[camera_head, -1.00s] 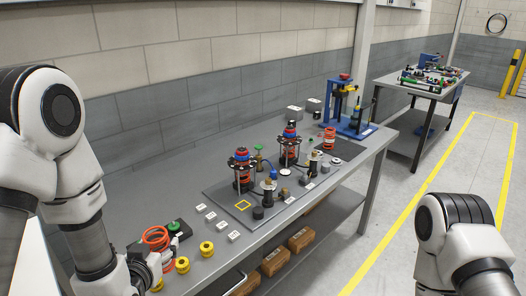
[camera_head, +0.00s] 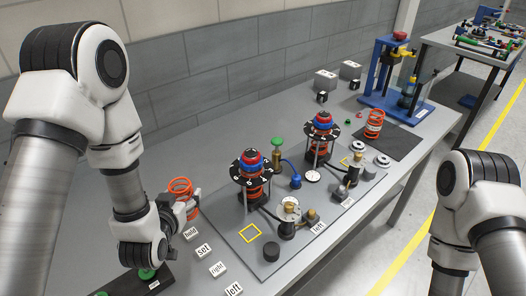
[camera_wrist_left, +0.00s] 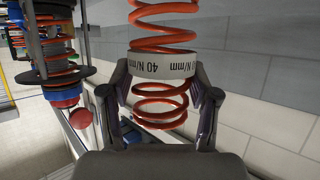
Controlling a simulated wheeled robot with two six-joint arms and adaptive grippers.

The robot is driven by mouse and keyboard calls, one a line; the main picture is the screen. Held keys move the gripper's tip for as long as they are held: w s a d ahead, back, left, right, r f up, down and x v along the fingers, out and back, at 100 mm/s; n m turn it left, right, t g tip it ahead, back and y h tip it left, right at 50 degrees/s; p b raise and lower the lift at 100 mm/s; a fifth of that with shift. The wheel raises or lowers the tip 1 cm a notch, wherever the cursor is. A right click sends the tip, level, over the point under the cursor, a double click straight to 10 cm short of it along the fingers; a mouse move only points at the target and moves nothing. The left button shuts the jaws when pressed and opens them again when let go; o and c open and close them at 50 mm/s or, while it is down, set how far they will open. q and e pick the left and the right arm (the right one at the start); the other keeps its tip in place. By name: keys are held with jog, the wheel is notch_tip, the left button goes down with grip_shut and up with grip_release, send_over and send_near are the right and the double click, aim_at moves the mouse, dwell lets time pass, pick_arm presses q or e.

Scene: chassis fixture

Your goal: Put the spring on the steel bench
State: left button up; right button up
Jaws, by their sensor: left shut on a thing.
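My left gripper (camera_head: 182,208) is shut on an orange coil spring (camera_head: 181,187) over the left part of the steel bench (camera_head: 262,125). In the left wrist view the spring (camera_wrist_left: 162,38) stands between the two fingers (camera_wrist_left: 163,98), which close on its white band marked 40 N/mm. Its lower end is hidden in the head view, and I cannot tell its exact height above the bench. Of my right arm only upper links show; its gripper is out of view.
A grey plate with two caged spring assemblies (camera_head: 250,172) (camera_head: 321,138) lies right of the left gripper. Label blocks such as "set" (camera_head: 203,250) line its left side. Another orange spring (camera_head: 374,124) stands near a blue press (camera_head: 390,80).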

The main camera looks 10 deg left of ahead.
aim_at(174, 184)
pick_arm(q)
jog(key=w+a+b, duration=0.1)
jog(key=b, duration=0.3)
jog(key=a+f+b, duration=0.1)
jog(key=b, duration=0.4)
jog(key=shift+w+a+b, duration=0.1)
jog(key=shift+w+b, duration=0.2)
jog(key=shift+w, duration=0.1)
jog(key=shift+w+a+r+p, duration=0.6)
jog(key=shift+a+r+p, duration=0.05)
jog(key=shift+p, duration=0.5)
jog(key=w+a+f+p, duration=0.1)
jog(key=w+a, duration=0.1)
jog(key=w+a+f+p, duration=0.1)
jog(key=w+a+f, duration=0.1)
jog(key=w+a, duration=0.1)
jog(key=w+a+f+p, duration=0.1)
jog(key=w+a, duration=0.2)
jog(key=shift+a+f, duration=0.1)
jog(key=shift+f, duration=0.5)
